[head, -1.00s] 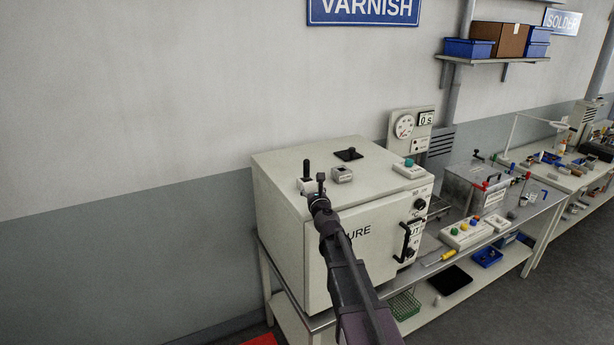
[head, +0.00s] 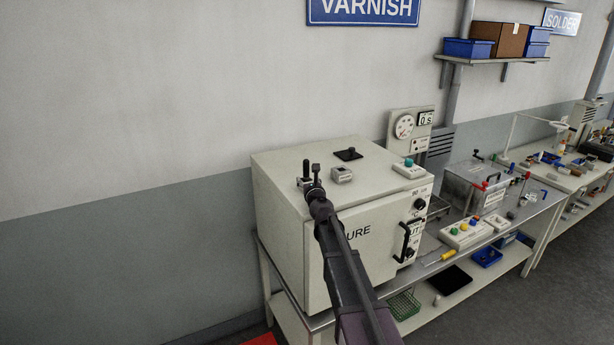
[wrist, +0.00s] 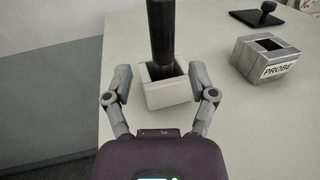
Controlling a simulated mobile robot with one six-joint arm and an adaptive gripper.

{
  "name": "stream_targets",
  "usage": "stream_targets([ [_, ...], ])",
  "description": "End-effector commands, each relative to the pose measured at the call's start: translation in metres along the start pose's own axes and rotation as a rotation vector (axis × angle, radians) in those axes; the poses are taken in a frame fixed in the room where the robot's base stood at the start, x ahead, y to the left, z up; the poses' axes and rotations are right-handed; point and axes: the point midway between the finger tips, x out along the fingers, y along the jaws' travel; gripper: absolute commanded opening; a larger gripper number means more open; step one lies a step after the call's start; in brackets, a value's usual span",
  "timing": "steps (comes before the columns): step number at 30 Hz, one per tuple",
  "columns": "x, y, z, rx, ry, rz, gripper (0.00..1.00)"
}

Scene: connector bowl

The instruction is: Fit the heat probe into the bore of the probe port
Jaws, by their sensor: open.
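The heat probe is a black upright cylinder (wrist: 161,35) standing in a square, pale holder (wrist: 168,93) on top of the white oven. In the head view the probe (head: 306,169) shows just left of my gripper (head: 316,172). The probe port is a grey block (wrist: 266,62) labelled PROBE with a square, empty bore, to the right of the holder; in the head view it is a small block (head: 342,175). My gripper (wrist: 160,80) is open, its fingers apart on either side of the holder and probe in the wrist view. Whether they touch is unclear.
A black plate with a knob (wrist: 262,15) lies on the oven top behind the port. A small box with a green button (head: 408,168) sits at the oven's right edge. The oven top (head: 290,158) is otherwise clear, with the wall behind it.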

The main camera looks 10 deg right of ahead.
Motion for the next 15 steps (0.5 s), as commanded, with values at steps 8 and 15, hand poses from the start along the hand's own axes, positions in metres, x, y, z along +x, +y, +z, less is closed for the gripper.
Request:
stream_targets([
  [8, 0.035, -0.003, -0.001, 0.001, -0.001, 0.0, 0.73],
  [15, 0.044, -0.003, -0.001, 0.0, -0.003, -0.002, 0.73],
])
